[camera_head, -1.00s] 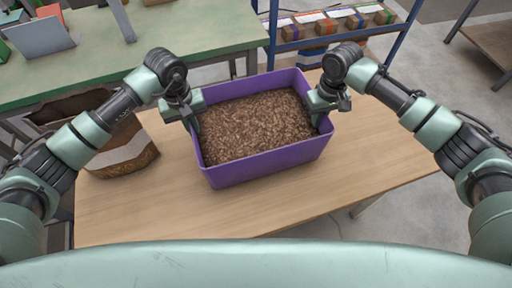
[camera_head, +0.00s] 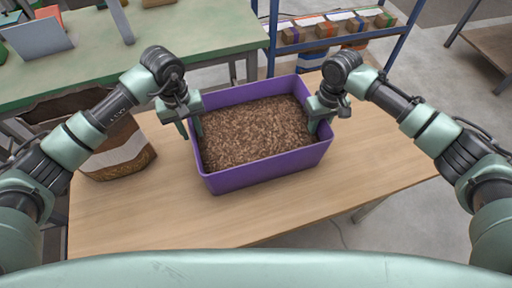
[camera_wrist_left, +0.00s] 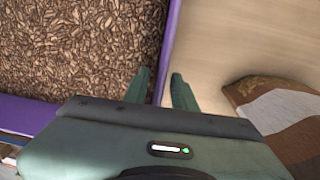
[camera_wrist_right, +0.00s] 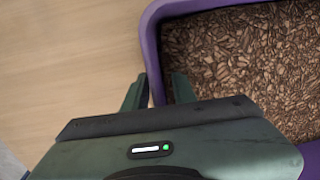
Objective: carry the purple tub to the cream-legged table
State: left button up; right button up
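The purple tub (camera_head: 268,168), full of brown pellets (camera_head: 255,133), stands on or just above a light wooden table (camera_head: 150,215); I cannot tell whether it touches. My left gripper (camera_head: 190,127) is at the tub's left wall, one finger inside and one outside. In the left wrist view the purple rim (camera_wrist_left: 166,55) runs between its close-set fingers. My right gripper (camera_head: 320,122) straddles the right wall likewise; in the right wrist view the rim (camera_wrist_right: 151,60) fills the finger gap. Both look shut on the tub. No table shows clearly cream legs.
An open brown sack (camera_head: 118,160) stands left of the tub. A green-topped table (camera_head: 185,45) is behind. A blue-framed shelf with small boxes (camera_head: 325,30) stands at the back. A brown-topped table (camera_head: 492,45) is at upper right, with grey floor (camera_head: 430,60) before it.

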jog(key=shift+r, duration=0.1)
pick_arm(q)
notch_tip(320, 180, up, 10)
jog(key=shift+a, duration=0.3)
pick_arm(e)
notch_tip(320, 180, up, 12)
jog(key=shift+d, duration=0.25)
pick_arm(q)
jog(key=shift+s+f, duration=0.1)
jog(key=shift+s, duration=0.05)
